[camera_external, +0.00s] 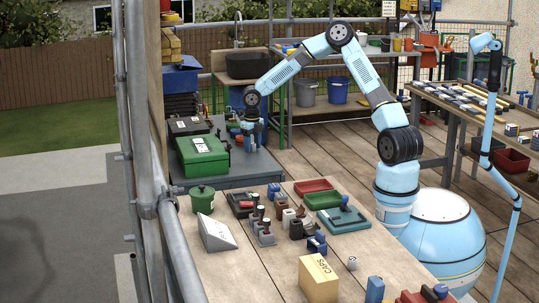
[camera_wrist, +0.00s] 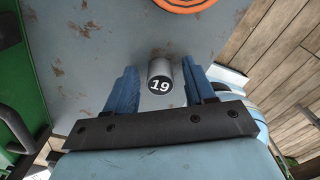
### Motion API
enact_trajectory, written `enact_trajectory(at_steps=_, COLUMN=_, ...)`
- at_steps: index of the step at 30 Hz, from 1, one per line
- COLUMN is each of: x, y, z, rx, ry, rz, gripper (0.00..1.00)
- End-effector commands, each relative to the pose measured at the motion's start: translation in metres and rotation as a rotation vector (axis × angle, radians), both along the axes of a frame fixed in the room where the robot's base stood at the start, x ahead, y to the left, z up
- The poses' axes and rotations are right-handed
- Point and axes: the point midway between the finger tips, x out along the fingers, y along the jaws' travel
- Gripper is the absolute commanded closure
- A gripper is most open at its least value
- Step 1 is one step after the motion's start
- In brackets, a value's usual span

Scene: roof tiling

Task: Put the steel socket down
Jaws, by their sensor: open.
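The steel socket (camera_wrist: 160,75), a short grey cylinder with a dark end marked "19", sits between the two blue fingers of my gripper (camera_wrist: 162,90) in the wrist view. There are visible gaps on both sides of it, so the fingers are open around it. It appears to be on the worn grey bench top (camera_wrist: 85,60), though its contact is hard to see. In the outside view my gripper (camera_external: 250,146) points down at the grey bench, right of the green case. The socket cannot be made out there.
The green case (camera_external: 202,155) stands close left of my gripper. An orange round rim (camera_wrist: 185,3) is just beyond the socket. The wooden table (camera_external: 260,262) in front holds trays, a green pot (camera_external: 203,200), a box (camera_external: 318,278) and a small grey cylinder (camera_external: 351,263).

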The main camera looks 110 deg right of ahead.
Motion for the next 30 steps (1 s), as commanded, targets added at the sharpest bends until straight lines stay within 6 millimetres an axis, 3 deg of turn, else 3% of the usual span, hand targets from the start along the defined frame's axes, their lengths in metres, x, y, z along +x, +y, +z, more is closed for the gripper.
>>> enact_trajectory(at_steps=5, x=0.0, y=-0.001, z=0.018, rx=-0.003, ry=-0.001, rz=-0.002, gripper=0.46)
enact_trajectory(at_steps=18, x=0.0, y=-0.001, z=0.098, rx=-0.003, ry=-0.001, rz=-0.002, gripper=0.46)
enact_trajectory(at_steps=24, x=0.0, y=0.0, z=0.117, rx=-0.001, ry=-0.001, rz=-0.001, gripper=0.46)
enact_trajectory(at_steps=30, x=0.001, y=0.001, z=0.122, rx=-0.001, ry=0.0, rz=-0.001, gripper=0.46)
